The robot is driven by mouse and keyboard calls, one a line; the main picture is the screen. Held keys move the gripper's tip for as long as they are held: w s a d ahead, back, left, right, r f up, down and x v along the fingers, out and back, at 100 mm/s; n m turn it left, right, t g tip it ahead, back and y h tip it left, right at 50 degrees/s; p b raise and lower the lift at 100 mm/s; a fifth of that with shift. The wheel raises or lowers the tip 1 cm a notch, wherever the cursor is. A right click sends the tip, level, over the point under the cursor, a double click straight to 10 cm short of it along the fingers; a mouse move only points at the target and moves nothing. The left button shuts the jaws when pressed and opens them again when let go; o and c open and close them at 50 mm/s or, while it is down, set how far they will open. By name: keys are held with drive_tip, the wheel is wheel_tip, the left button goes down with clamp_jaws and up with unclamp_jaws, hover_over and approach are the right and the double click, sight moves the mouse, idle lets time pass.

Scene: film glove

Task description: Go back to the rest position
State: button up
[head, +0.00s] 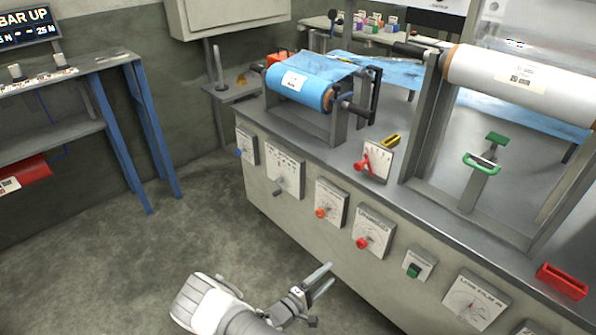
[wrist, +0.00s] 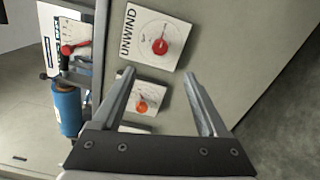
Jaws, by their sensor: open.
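My gripper (head: 318,284) shows at the bottom of the head view, in front of the machine's front panel. In the wrist view my gripper (wrist: 160,82) has its two fingers spread apart with nothing between them. Beyond the fingertips is the panel with a dial plate marked UNWIND and its red knob (wrist: 160,46). A second plate with an orange knob (wrist: 142,107) shows partly behind the left finger. In the head view a plate with a red knob (head: 361,243) and one with an orange-red knob (head: 320,212) are on the same panel. I cannot tell the exact gap to the panel.
The machine bench (head: 330,150) carries a blue film roll (head: 300,82), a white roll (head: 520,85), a red-lever plate (head: 370,162) and a red tray (head: 562,281). A blue-legged table (head: 110,110) stands at left. The floor (head: 150,255) between them is clear.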

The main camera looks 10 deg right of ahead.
drive_tip(key=s+r+m+g+y, duration=0.25)
drive_tip(key=r+m+g, duration=0.3)
drive_tip(key=r, duration=0.75)
drive_tip(key=s+r+m+g+y, duration=0.2)
drive_tip(key=r+m+g+y, duration=0.3)
drive_tip(key=r, duration=0.9)
drive_tip(key=s+a+r+n+t+y, duration=0.15)
drive_tip(key=s+r+t+y, duration=0.5)
drive_tip(key=s+r, duration=1.3)
wheel_tip(320, 180, up, 18)
drive_tip(key=w+a+p, duration=0.1)
drive_tip(key=p, duration=1.5)
drive_tip(key=shift+w+g+y, duration=0.25)
drive_tip(key=shift+g+y, duration=0.15)
drive_tip(key=shift+d+f+m, duration=0.1)
drive_tip(key=shift+m, duration=0.2)
